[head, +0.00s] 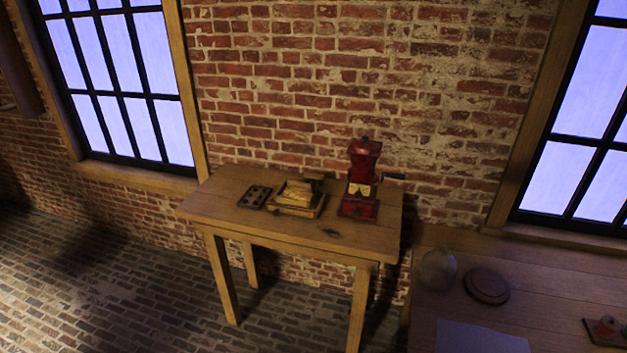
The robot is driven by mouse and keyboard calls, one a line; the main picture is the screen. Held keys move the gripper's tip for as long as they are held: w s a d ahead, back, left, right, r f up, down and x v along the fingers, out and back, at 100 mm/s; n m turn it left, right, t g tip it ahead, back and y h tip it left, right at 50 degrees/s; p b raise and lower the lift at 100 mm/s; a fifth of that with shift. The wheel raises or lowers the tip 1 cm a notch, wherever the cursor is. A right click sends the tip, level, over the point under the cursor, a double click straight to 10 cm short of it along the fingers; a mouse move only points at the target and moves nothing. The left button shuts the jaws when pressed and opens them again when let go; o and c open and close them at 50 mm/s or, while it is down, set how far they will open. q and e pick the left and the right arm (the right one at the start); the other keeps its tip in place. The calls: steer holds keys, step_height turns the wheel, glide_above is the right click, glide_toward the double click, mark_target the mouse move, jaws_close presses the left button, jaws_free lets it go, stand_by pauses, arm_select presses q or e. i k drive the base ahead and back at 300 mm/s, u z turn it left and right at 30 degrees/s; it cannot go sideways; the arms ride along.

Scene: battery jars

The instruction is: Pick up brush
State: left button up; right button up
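No brush can be told for sure in the head view. A small dark flat item (330,233) lies near the front edge of a wooden table (228,192), too small to identify. A shallow wooden box or block with pale yellowish contents (297,193) sits on the table's middle, with a dark shape (317,182) at its back right that I cannot identify. Neither of my grippers shows.
A red grinder-like machine (361,180) with a side crank and a dark holed tray (254,197) share the table. At lower right, another wooden table (560,285) holds a glass jar (438,270), a round dark lid (487,286) and a pale sheet (480,338). Brick floor is open at left.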

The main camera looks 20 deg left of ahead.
mark_target(319, 178)
steer(key=k, duration=0.5)
steer(key=u, duration=0.45)
steer(key=i, duration=0.85)
steer(key=u, duration=0.25)
